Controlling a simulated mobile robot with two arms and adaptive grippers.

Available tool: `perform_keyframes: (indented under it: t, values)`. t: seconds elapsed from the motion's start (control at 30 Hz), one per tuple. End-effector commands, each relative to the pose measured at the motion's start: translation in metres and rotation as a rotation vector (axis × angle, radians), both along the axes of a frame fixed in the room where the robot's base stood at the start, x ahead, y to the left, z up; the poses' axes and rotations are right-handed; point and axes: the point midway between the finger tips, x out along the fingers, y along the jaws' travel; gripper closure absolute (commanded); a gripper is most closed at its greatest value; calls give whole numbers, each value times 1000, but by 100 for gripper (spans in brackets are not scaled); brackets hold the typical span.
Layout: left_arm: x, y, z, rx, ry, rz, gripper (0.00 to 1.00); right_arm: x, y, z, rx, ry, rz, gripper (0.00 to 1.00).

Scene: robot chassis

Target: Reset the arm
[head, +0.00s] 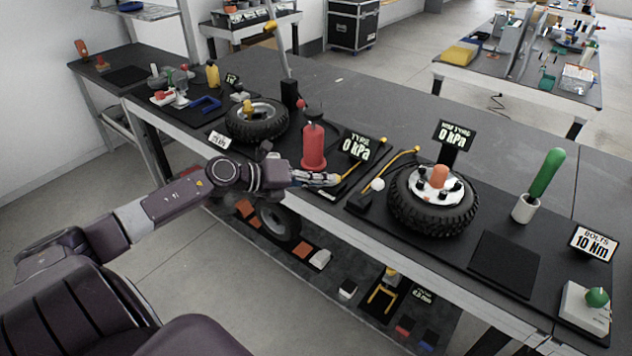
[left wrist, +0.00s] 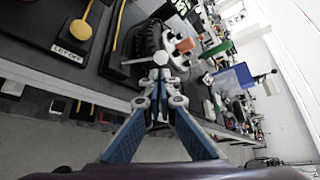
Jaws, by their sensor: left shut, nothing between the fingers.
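My left arm reaches in from the left of the head view. Its gripper (head: 318,179) is at the front edge of the long workbench, just below the red cylinder (head: 313,146). In the left wrist view the left gripper (left wrist: 160,120) has its fingers together, with nothing between them. It points toward a tyre and the bench edge. A yellow-ended lever (head: 336,179) lies right by the fingertips in the head view; I cannot tell whether they touch. My right gripper is not in view.
A wheel with a white hub (head: 438,195) lies on the workbench (head: 330,92) to the right, and another tyre (head: 256,122) to the left. A "TYRE 0 kPa" sign (head: 358,147) stands behind the gripper. A lower shelf (head: 335,268) holds small items. The floor in front is clear.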

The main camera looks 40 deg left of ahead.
Motion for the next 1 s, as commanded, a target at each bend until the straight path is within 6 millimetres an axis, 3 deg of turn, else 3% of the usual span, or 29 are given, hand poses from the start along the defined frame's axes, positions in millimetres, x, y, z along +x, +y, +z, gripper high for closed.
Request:
perform_keyframes:
  t: [0.3,0.7,0.77,0.87,1.0]
  values:
    - [-20,11,8,1,1,0,100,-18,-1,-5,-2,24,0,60]
    - [-22,16,4,-26,8,23,100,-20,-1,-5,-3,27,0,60]
    - [-21,25,-9,-78,21,70,100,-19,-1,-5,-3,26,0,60]
    - [-23,52,-52,-236,73,220,100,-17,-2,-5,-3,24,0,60]
    - [-43,91,-146,-496,177,505,100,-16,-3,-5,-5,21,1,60]
